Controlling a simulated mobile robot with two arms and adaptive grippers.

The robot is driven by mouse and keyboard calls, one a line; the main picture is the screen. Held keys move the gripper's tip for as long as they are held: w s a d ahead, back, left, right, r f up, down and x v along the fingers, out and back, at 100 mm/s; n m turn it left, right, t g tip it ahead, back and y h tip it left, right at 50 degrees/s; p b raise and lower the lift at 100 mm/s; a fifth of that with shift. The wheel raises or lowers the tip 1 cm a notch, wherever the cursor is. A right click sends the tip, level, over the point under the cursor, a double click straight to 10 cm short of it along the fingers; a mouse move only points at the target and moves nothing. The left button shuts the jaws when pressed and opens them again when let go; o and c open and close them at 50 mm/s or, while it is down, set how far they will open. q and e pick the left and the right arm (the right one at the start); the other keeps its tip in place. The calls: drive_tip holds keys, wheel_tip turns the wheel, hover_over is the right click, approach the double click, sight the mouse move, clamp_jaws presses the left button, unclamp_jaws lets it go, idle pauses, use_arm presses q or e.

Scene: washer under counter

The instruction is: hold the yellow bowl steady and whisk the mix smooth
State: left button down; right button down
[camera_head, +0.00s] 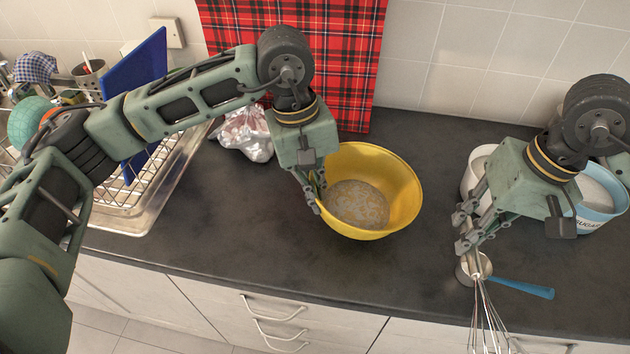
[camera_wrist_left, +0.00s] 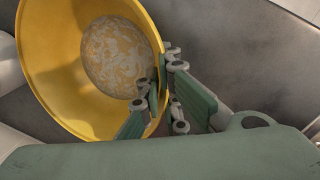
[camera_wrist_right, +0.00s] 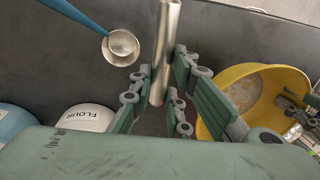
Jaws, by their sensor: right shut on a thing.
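The yellow bowl (camera_head: 400,190) stands on the dark counter with a pale, lumpy-looking mix (camera_head: 358,205) at its bottom. My left gripper (camera_head: 318,192) is at the bowl's left rim, with its fingers close about the rim; whether they pinch it is unclear. The bowl also fills the upper left of the left wrist view (camera_wrist_left: 60,90). My right gripper (camera_head: 466,232) is shut on the metal handle of the whisk (camera_head: 482,305), right of the bowl and apart from it. The whisk hangs with its wires downward. In the right wrist view, the whisk handle (camera_wrist_right: 165,45) stands between the fingertips.
A measuring scoop with a blue handle (camera_head: 525,289) lies near the whisk. The white flour canister (camera_head: 470,180) and blue-and-white sugar canister (camera_head: 590,222) are at the right. A dish rack (camera_head: 150,200) with a blue board (camera_head: 135,75) is at the left. Counter between bowl and whisk is clear.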

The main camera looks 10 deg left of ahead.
use_arm(q)
drive_tip(key=shift+w+f, duration=0.15)
drive_tip(key=shift+f, duration=0.8)
drive_tip(key=shift+w+f, duration=0.15)
drive_tip(key=shift+f, duration=0.75)
drive_tip(key=shift+s+f, duration=0.1)
drive_tip(key=shift+f, duration=0.35)
drive_tip(key=c, duration=1.8)
unclamp_jaws()
drive_tip(key=shift+c, duration=0.2)
clamp_jaws()
drive_tip(key=shift+a+f, duration=0.1)
